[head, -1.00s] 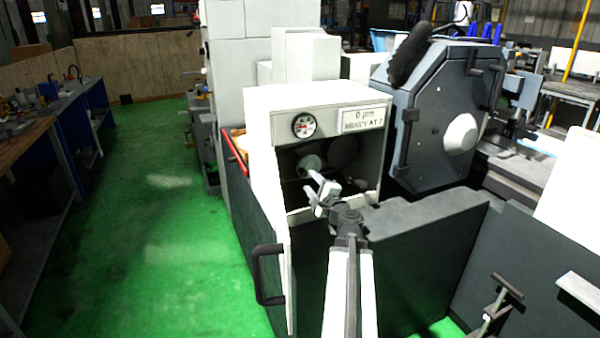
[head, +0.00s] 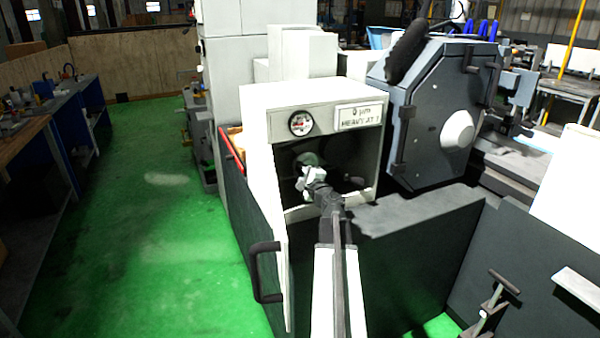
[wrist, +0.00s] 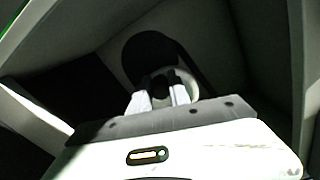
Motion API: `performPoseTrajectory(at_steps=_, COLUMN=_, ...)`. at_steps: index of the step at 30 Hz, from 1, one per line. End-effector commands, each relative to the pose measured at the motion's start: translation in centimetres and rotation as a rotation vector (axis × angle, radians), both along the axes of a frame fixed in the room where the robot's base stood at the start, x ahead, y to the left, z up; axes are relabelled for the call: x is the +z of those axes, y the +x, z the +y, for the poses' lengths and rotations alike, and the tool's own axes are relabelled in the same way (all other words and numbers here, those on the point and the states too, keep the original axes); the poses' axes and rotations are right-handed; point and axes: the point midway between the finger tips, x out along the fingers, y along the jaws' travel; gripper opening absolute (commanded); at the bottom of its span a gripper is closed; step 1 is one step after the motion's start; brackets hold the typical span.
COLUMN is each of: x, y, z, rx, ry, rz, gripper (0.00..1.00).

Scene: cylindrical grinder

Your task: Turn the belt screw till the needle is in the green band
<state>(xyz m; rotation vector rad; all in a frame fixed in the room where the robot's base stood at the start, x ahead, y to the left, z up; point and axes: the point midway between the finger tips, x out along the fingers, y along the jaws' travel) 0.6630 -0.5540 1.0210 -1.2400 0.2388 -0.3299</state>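The gauge (head: 301,124) is a round white dial on the upper front of an open white cabinet. Its needle and green band are too small to read. My gripper (head: 311,176) reaches into the cabinet's dark opening, in front of a pale round part (head: 304,160). In the wrist view, my gripper's two white fingers (wrist: 160,93) stand apart. Between and beyond their tips is a small dark round piece, which looks like the belt screw (wrist: 160,80), in front of a pale ring (wrist: 194,85). I cannot tell whether the fingers touch it.
The white cabinet (head: 300,95) has walls close around my gripper. A label plate (head: 359,116) is right of the gauge. An open door with a black handle (head: 262,272) hangs at the left. A dark machine panel (head: 415,240) stands to the right. Green floor (head: 160,230) is clear at left.

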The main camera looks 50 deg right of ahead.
Motion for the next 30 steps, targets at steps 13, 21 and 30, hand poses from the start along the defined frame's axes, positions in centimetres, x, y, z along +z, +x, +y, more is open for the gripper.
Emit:
performPoseTrajectory(at_steps=13, x=0.6, y=-0.1, z=-0.1, rx=0.0, ry=0.106, rz=-0.042, gripper=0.0)
performPoseTrajectory(at_steps=21, x=1.4, y=-0.2, z=-0.4, rx=-0.001, ry=0.3, rz=-0.12, gripper=0.0)
performPoseTrajectory(at_steps=30, x=2.1, y=-0.3, z=-0.8, rx=-0.002, ry=0.502, rz=-0.202, gripper=0.0)
